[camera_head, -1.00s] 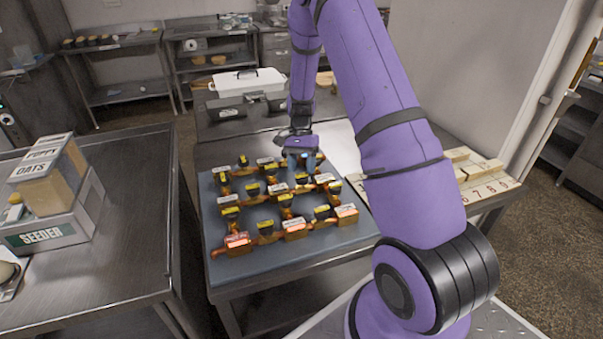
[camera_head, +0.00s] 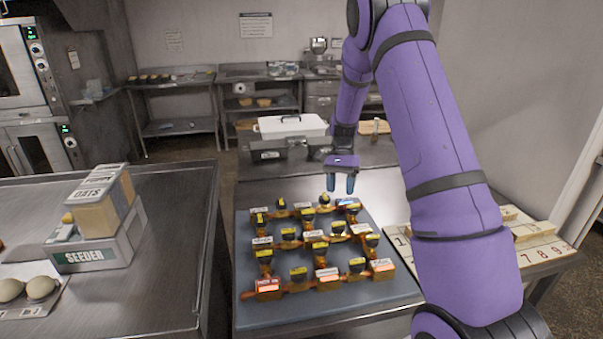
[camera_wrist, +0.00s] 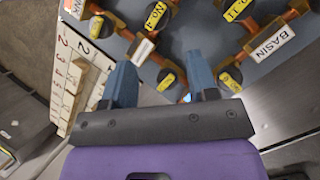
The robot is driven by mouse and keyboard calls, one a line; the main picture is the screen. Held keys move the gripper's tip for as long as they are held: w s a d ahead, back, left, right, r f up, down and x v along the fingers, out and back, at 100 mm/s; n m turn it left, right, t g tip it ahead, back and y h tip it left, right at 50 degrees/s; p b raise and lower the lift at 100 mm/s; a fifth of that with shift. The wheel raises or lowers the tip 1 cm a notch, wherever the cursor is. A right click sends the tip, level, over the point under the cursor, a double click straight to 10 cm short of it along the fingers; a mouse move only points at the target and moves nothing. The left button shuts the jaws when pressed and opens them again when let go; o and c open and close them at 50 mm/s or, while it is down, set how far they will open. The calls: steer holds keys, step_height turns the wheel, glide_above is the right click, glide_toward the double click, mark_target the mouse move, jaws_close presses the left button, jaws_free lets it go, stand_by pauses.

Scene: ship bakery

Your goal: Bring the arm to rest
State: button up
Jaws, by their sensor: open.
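My gripper (camera_head: 341,182) hangs pointing down above the far right part of the grey board (camera_head: 328,313) in the head view. Its two blue fingers stand apart with nothing between them, as the wrist view (camera_wrist: 165,85) also shows. My purple arm reaches down to it from the top of the head view. On the board is a network of copper-coloured pipes with black knobs, yellow tags and white labels. One label in the wrist view reads BASIN (camera_wrist: 270,46). The fingertips appear above the pipework; whether they touch anything is hard to tell.
A numbered wooden rack (camera_head: 540,243) lies right of the board, partly behind my arm. A white lidded dish (camera_head: 290,127) stands behind. On the left counter (camera_head: 165,200) are a SEEDER box (camera_head: 95,255) and eggs (camera_head: 40,287). A gap separates the counters.

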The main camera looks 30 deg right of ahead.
steer(key=s+a+r+n+t, duration=0.1)
steer(key=s+a+r+n, duration=0.2)
steer(key=r, duration=0.4)
steer(key=s+a+r+n+t+h, duration=0.1)
steer(key=s+a+r+t, duration=0.1)
steer(key=s+a+r, duration=0.3)
steer(key=s+a+r+n+t, duration=0.1)
steer(key=s+r, duration=0.2)
steer(key=r, duration=0.5)
steer(key=s+a+r+n+t+h, duration=0.1)
steer(key=s+a+r+n+t, duration=0.1)
steer(key=s, duration=0.8)
steer(key=s+a+r+n+t, duration=0.3)
steer(key=s+a+r+n, duration=0.1)
steer(key=s, duration=0.6)
steer(key=shift+a+r+n+t+h, duration=0.3)
steer(key=shift+a+n+h, duration=0.1)
steer(key=shift+a+n, duration=0.25)
steer(key=shift+o, duration=0.4)
steer(key=shift+s, duration=0.1)
